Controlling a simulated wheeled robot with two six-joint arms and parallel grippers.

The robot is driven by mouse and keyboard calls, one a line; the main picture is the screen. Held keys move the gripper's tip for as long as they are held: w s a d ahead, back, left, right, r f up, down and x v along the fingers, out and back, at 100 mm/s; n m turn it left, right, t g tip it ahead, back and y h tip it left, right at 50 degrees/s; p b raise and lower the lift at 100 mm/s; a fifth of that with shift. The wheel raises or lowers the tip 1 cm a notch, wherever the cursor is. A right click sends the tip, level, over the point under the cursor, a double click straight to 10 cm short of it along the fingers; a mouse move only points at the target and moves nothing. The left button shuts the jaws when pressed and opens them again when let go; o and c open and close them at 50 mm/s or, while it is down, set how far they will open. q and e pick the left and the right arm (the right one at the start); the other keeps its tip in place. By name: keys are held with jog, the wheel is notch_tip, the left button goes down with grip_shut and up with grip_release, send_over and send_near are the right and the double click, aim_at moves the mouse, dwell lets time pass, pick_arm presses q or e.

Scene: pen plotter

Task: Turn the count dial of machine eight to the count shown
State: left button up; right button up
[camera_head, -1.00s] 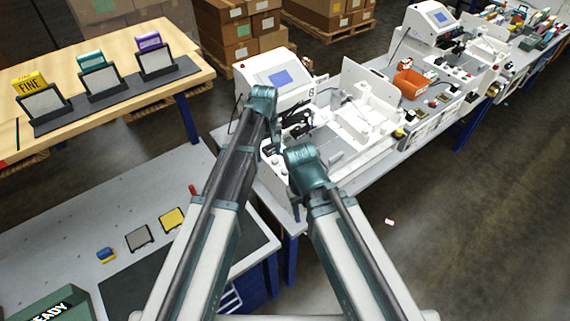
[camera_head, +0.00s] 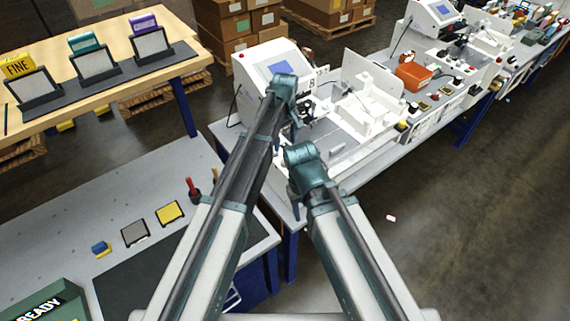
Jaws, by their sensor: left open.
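Machine eight (camera_head: 262,88) is a white plotter on a grey bench, with a blue screen (camera_head: 284,70) and the numeral 8 on its side. The screen is too small to read for a count. I cannot make out the count dial; my left arm covers part of the machine's front. My left gripper (camera_head: 306,118) is small and dark, just in front of the machine near its numbered side, partly hidden by my arm. It is open, and I see nothing in it. My right arm's bent joint shows by the bench's front edge; its gripper is hidden.
A white plotter bed (camera_head: 368,98) and an orange bin (camera_head: 413,76) stand to the right. A grey worktop (camera_head: 60,210) at left holds a yellow pad (camera_head: 170,213), a grey pad (camera_head: 135,233) and a red-handled tool (camera_head: 193,188). The floor at right is mostly clear.

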pick_arm(q)
notch_tip(320, 180, down, 10)
jog(key=b, duration=0.8)
jog(key=shift+r+b, duration=0.15)
jog(key=shift+b, duration=0.15)
grip_shut()
